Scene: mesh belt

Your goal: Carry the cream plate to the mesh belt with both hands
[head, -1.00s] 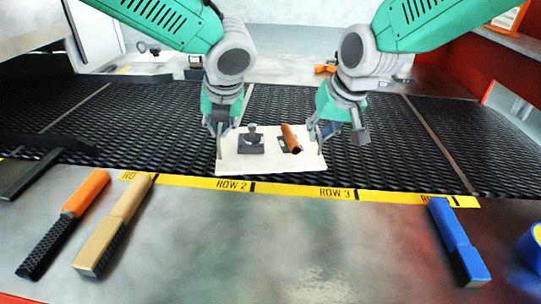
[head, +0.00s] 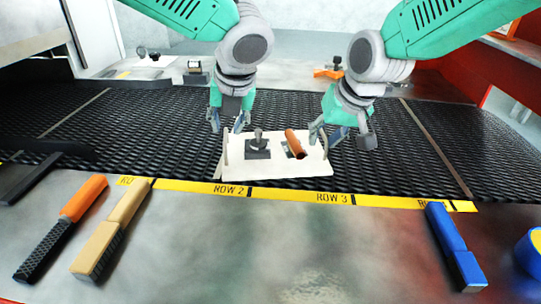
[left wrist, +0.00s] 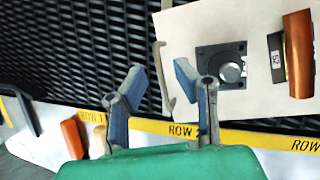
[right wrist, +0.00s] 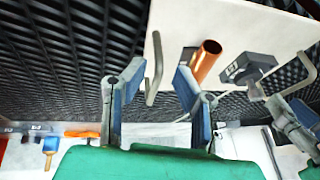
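The cream plate (head: 270,169) lies over the mesh belt (head: 400,155), just behind the yellow row strip, near ROW 2 and ROW 3. It carries a dark block with a round knob (head: 257,146) and a copper tube (head: 296,144). It has a bar handle at each side; the left handle (left wrist: 163,72) and right handle (right wrist: 154,70) show in the wrist views.
A yellow strip (head: 290,194) marks the belt's front edge. On the front counter lie an orange-handled tool (head: 62,228), a tan-handled tool (head: 112,230) and a blue tool (head: 455,246). A blue roll (head: 530,251) is at the far right. The counter's middle is clear.

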